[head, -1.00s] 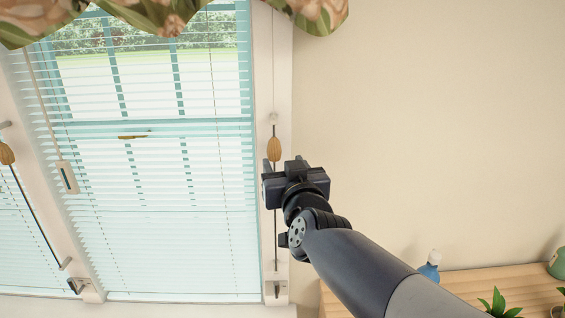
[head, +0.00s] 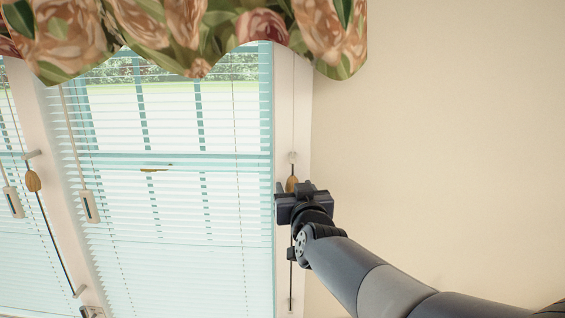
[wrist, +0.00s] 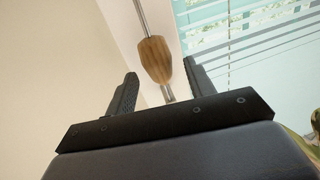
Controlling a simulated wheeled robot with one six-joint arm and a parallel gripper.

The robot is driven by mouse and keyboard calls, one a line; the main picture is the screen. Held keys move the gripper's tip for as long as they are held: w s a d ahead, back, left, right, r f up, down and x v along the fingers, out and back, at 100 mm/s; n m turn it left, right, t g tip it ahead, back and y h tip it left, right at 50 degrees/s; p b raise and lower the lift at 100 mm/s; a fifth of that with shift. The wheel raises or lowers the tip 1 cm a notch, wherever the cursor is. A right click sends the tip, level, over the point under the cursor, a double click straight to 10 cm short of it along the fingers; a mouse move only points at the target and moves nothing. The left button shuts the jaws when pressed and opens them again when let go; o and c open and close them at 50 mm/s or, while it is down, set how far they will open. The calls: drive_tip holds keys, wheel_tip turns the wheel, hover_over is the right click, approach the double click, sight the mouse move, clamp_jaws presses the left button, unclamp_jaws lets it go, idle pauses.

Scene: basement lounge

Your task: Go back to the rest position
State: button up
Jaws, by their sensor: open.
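My gripper (head: 292,187) is raised in front of the window's right frame in the head view. It is open. In the wrist view its two fingers stand apart (wrist: 157,88), and a wooden cord knob (wrist: 154,60) shows between and beyond them. The knob hangs on a thin rod or cord. In the head view the knob (head: 291,183) is partly hidden behind the gripper. I cannot tell whether the fingers touch it. My arm reaches up from the lower right.
A window with white blinds (head: 170,215) fills the left. A floral valance (head: 200,35) hangs across the top. A second wooden knob (head: 33,181) and a pale cord handle (head: 89,206) hang at the left. The bare wall (head: 440,150) at the right is clear.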

drive_tip(key=shift+w+a+p, duration=0.15)
drive_tip(key=shift+w, duration=0.65)
drive_tip(key=shift+w+a+p, duration=0.1)
drive_tip(key=shift+w+p, duration=0.05)
drive_tip(key=shift+w, duration=0.6)
drive_tip(key=shift+f, duration=0.15)
drive_tip(key=shift+s, duration=0.1)
